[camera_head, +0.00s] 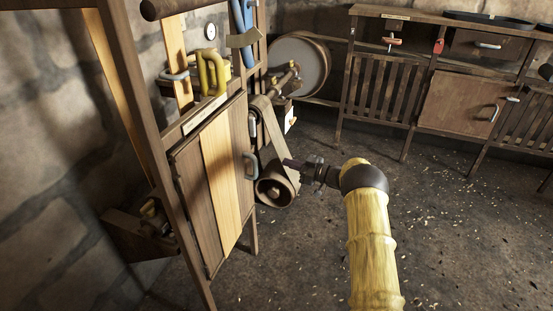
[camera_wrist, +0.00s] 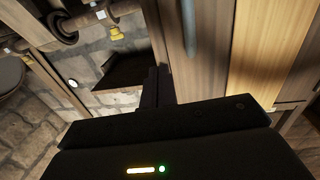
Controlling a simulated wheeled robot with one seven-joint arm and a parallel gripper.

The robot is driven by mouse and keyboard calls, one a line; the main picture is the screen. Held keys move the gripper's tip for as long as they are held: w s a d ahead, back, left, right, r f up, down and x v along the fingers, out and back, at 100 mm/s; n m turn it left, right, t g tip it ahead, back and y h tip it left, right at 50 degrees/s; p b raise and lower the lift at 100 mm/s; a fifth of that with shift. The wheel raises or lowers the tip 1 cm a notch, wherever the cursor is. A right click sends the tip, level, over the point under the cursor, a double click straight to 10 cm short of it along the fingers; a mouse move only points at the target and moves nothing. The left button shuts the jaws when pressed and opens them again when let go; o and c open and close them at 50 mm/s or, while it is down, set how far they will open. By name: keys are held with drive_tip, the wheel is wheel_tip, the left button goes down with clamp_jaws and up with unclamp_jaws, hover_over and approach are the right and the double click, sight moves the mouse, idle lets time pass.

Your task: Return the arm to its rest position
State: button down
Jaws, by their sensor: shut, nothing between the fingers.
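My yellow arm (camera_head: 370,240) reaches forward from the bottom of the head view.
A wooden cabinet door (camera_head: 215,180) with a metal handle (camera_head: 251,164) stands left of my gripper. A large round wheel (camera_head: 300,66) is behind the belt. A wooden bench (camera_head: 432,80) runs along the back right. The stone floor (camera_head: 450,220) right of my arm is clear.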

drive_tip(key=shift+s+d, duration=0.2)
drive_tip(key=shift+d, duration=0.3)
wheel_tip(320, 180, up, 8)
drive_tip(key=w+d+m+t+h, duration=0.2)
drive_tip(key=d+m+t+h, duration=0.1)
drive_tip(key=m+t+h, duration=0.3)
drive_tip(key=s+d+r+m+g+h, duration=0.2)
drive_tip(key=s+d+m+h, duration=0.1)
drive_tip(key=s+h, duration=0.45)
drive_tip(key=s+a+f+m+g+h, duration=0.15)
drive_tip(key=s+g, duration=0.35)
drive_tip(key=s, duration=1.3)
drive_tip(key=s+f+m+g+h, duration=0.15)
drive_tip(key=s+g, duration=0.35)
drive_tip(key=s, duration=1.4)
wheel_tip(320, 180, up, 29)
drive_tip(key=p, duration=2.9)
drive_tip(key=shift+w+a+y, duration=0.15)
drive_tip(key=shift+w+y, duration=0.15)
drive_tip(key=shift+y, duration=0.15)
